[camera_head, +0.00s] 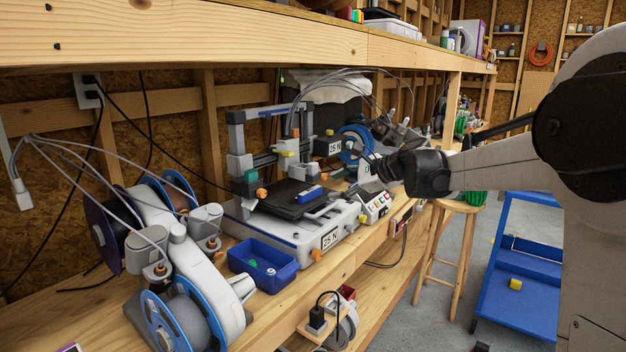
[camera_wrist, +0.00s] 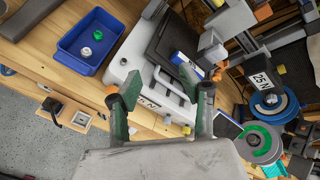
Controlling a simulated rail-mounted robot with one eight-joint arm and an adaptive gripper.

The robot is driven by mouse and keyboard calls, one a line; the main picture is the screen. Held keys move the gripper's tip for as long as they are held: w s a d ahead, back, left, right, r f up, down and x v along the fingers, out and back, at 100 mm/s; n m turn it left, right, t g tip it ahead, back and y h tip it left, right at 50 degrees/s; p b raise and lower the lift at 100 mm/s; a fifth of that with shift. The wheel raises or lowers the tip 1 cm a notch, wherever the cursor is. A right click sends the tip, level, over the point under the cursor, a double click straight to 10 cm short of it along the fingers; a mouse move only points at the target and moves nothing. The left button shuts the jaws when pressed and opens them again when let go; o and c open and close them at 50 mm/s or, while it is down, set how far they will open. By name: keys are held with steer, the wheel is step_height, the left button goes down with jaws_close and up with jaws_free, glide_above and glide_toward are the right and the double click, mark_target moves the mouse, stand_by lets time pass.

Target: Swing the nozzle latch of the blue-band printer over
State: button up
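A grey and white printer (camera_head: 290,232) with a dark bed stands on the bench, with blue on its upper crossbar (camera_head: 272,112). It also shows tilted in the wrist view (camera_wrist: 128,62). I cannot pick out the nozzle latch with certainty. My gripper (camera_head: 382,147) is right of the print head, over the printer's right side. In the wrist view my gripper (camera_wrist: 160,80) has its two green-padded fingers wide apart, with nothing held between them.
A blue bin (camera_head: 262,262) with small parts sits in front of the printer. Spools (camera_head: 355,146) stand beyond the head. Another machine with blue spools (camera_head: 183,318) is at left. A wooden shelf (camera_head: 220,35) overhangs the bench.

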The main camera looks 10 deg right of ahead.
steer(key=w+d+f+m+t+y, duration=0.1)
steer(key=w+d+f+m, duration=0.1)
steer(key=w, duration=0.4)
steer(key=w+d+f+m+y, duration=0.1)
steer(key=w+d+m, duration=0.2)
steer(key=w, duration=0.2)
steer(key=m+t+y, duration=0.2)
steer(key=m+t, duration=0.1)
steer(key=m, duration=0.2)
glide_toward(326, 178)
steer(key=b+x, duration=0.1)
steer(key=x, duration=0.9)
steer(key=shift+w+a+r, duration=0.1)
steer(key=shift+w+a, duration=0.05)
steer(key=shift+a, duration=0.1)
steer(key=shift+c, duration=0.2)
jaws_close()
